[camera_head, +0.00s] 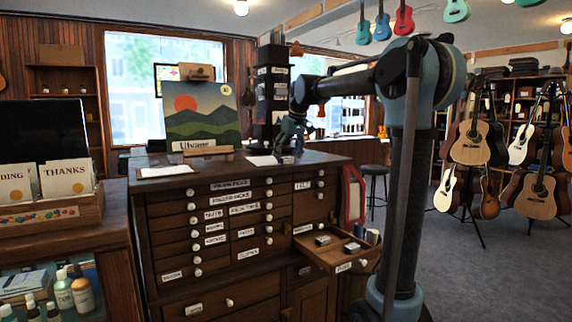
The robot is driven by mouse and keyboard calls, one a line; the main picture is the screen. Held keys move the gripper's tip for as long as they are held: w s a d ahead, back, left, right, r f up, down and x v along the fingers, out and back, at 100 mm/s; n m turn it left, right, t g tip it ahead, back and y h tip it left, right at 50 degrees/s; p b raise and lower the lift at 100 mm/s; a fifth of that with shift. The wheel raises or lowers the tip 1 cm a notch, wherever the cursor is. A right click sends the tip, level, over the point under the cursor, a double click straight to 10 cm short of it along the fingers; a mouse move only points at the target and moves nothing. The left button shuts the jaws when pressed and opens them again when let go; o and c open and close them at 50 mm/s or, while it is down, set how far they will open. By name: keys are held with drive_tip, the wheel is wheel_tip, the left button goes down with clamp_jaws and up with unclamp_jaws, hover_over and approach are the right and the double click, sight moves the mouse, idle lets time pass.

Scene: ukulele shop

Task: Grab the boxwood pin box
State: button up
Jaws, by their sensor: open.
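My gripper (289,146) is open and empty, pointing down just above the top of a dark wooden cabinet (240,170) with many small labelled drawers. One drawer (312,254) at the cabinet's right side is pulled out. In it lie a small grey-topped box (323,240) at the left, a similar small box (352,247) at the right, and small upright items (371,237) at the far right end. I cannot tell which of these is the boxwood pin box, as their labels are too small to read. My gripper is above and behind the open drawer, apart from its contents.
A landscape picture (203,114) stands on the cabinet top, with papers (165,171) nearby. A card counter (60,228) stands at the left. A stool (375,172) is behind my arm, and guitars on stands (540,190) are at the right. Open carpet (490,270) lies at the lower right.

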drive_tip(key=shift+w+a+f, duration=0.15)
drive_tip(key=shift+f, duration=0.4)
drive_tip(key=c, duration=1)
drive_tip(key=shift+o, duration=0.2)
drive_tip(key=shift+r, duration=0.1)
